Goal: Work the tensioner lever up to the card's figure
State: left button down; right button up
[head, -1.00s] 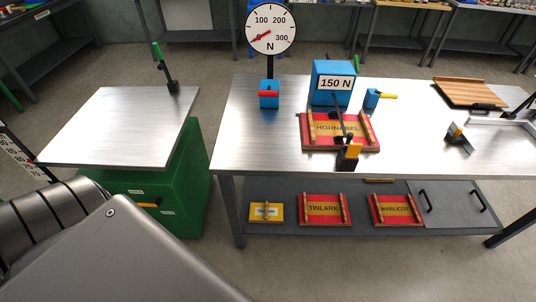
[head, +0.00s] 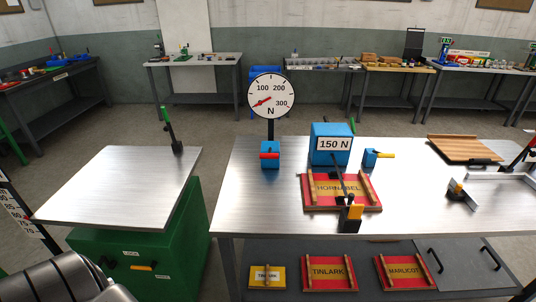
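A blue block bears a white card reading 150 N (head: 333,144), at the middle of the steel bench (head: 240,200). A round dial gauge (head: 271,96) marked in N stands on a black post to its left; its red needle points to the lower left, near the low end. A blue block with a red handle (head: 270,155) sits at the post's foot. A lever with a green grip (head: 164,115) rises from the table on the left, tilted slightly left. I cannot tell which handle is the tensioner lever. Neither of my grippers is in view; only part of my arm shows at bottom left.
A red HORNABEL plate (head: 317,198) lies before the card, with a black and yellow piece (head: 351,218) at its front edge. A blue block with a yellow handle (head: 380,155) and a wooden board (head: 464,149) are rightward.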

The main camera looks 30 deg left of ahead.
aim_at(269, 155)
jog(key=k, duration=1.3)
jog(key=z, duration=0.75)
jog(key=i, duration=1.8)
jog(key=u, duration=0.8)
jog(key=i, duration=0.3)
jog(key=u, duration=0.4)
